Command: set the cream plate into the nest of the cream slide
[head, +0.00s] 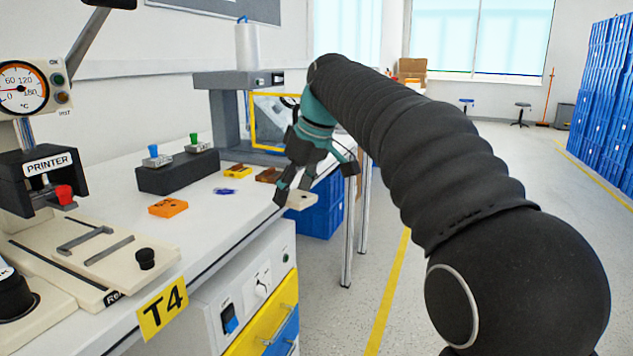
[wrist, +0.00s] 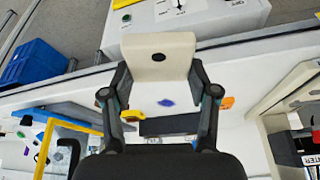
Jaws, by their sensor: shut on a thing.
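The cream plate (wrist: 158,57), a flat piece with a dark round spot, is between the fingertips of my gripper (wrist: 160,78) in the wrist view. In the head view my gripper (head: 294,190) holds the plate (head: 301,201) in the air past the bench's front edge. The cream slide (head: 125,268) lies at the lower left of the head view, with a black knob at its front. Grey bars (head: 85,240) on top of it frame the nest, which looks empty. The plate is well apart from the slide.
The printer (head: 42,165) stands over the back of the slide. An orange block (head: 168,207), a dark switch block (head: 178,172) and small loose pieces lie on the white bench. A yellow-framed panel (head: 268,122) stands behind my gripper. A blue bin (head: 320,215) is below.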

